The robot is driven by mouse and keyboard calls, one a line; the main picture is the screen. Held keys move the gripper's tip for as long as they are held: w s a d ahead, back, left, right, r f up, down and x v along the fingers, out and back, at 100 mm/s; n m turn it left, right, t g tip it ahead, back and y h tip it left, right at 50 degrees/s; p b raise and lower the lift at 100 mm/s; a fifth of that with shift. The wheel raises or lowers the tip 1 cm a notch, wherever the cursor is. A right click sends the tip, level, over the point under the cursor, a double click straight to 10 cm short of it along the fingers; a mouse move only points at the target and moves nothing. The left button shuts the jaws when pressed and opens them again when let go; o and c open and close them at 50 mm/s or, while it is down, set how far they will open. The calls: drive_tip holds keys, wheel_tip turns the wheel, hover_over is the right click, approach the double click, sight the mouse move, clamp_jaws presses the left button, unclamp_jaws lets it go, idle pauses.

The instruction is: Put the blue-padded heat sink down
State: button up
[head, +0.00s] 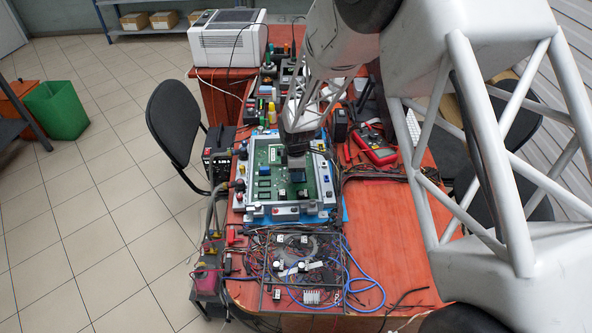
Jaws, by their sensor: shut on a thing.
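My gripper (298,148) points down over the green circuit board (264,172) in the middle of the bench. It is shut on a dark block, which I take to be the heat sink (296,163), at the board's upper right part. Its blue pad cannot be made out. I cannot tell whether the block touches the board or hangs just above it. The board sits in a silver frame (262,219) on a blue mat (343,214). Small dark and blue components stand on the board. The fingertips are small and partly merged with the dark block.
A wired panel (304,268) with blue and black cables lies in front of the frame. Dark hoses (217,196) run along the left side. A red multimeter (377,148) and leads lie to the right. The red bench top (392,232) is mostly clear at front right.

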drive_tip(key=shift+f, duration=0.3)
drive_tip(key=o, duration=0.8)
drive_tip(key=shift+f, duration=0.1)
drive_tip(key=shift+o, duration=0.5)
drive_tip(key=shift+s+f, duration=0.15)
drive_tip(key=shift+s, duration=0.05)
drive_tip(key=shift+s+f, duration=0.15)
drive_tip(key=shift+r, duration=0.3)
drive_tip(key=shift+c, duration=0.5)
drive_tip(key=shift+o, duration=0.5)
drive_tip(key=shift+r, duration=0.4)
wheel_tip(320, 180, up, 12)
drive_tip(key=shift+w+r, duration=0.25)
drive_tip(key=shift+w, duration=0.1)
